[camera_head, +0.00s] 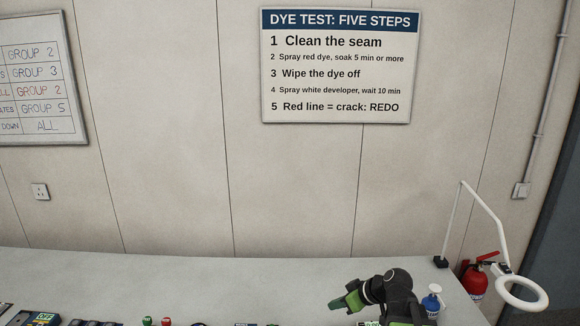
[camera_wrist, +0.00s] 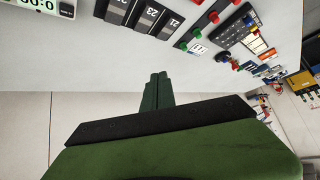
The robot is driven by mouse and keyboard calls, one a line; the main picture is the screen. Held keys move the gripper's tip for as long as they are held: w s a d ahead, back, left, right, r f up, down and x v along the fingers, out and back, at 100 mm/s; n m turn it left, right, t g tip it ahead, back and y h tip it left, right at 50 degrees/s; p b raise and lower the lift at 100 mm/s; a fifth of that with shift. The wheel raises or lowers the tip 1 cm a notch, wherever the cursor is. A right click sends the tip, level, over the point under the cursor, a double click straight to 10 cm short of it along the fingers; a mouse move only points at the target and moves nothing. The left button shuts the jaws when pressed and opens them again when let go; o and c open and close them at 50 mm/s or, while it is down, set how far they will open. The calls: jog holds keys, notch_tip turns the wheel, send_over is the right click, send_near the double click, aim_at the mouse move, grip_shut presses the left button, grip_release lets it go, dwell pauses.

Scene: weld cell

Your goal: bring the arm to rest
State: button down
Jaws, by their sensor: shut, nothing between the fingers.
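My gripper (camera_head: 349,302) shows at the bottom of the head view, right of centre, as green fingers on a dark arm. It is above the grey bench (camera_head: 200,275) and points left. In the wrist view my gripper (camera_wrist: 158,78) has its two green fingers pressed together with nothing between them. The fingers are apart from everything on the bench. Most of my arm is cut off by the lower edge of the head view.
A white ring lamp (camera_head: 522,292), a blue-labelled bottle (camera_head: 431,303) and a red extinguisher (camera_head: 474,281) are on the right. Numbered dark blocks (camera_wrist: 147,19) and a keypad panel (camera_wrist: 238,32) show in the wrist view. A dye-test sign (camera_head: 336,66) hangs on the wall.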

jog(key=s+a+f+g+h+b, duration=0.2)
jog(key=s+a+f+g, duration=0.1)
jog(key=s+a+f, duration=0.3)
jog(key=s+d+f+m+g+h, duration=0.2)
jog(key=s+d+m+h, duration=0.2)
jog(key=d+m, duration=0.4)
jog(key=shift+s+f+m+h+p, duration=0.2)
jog(key=shift+s+m+h+p, duration=0.15)
jog(key=shift+s, duration=0.55)
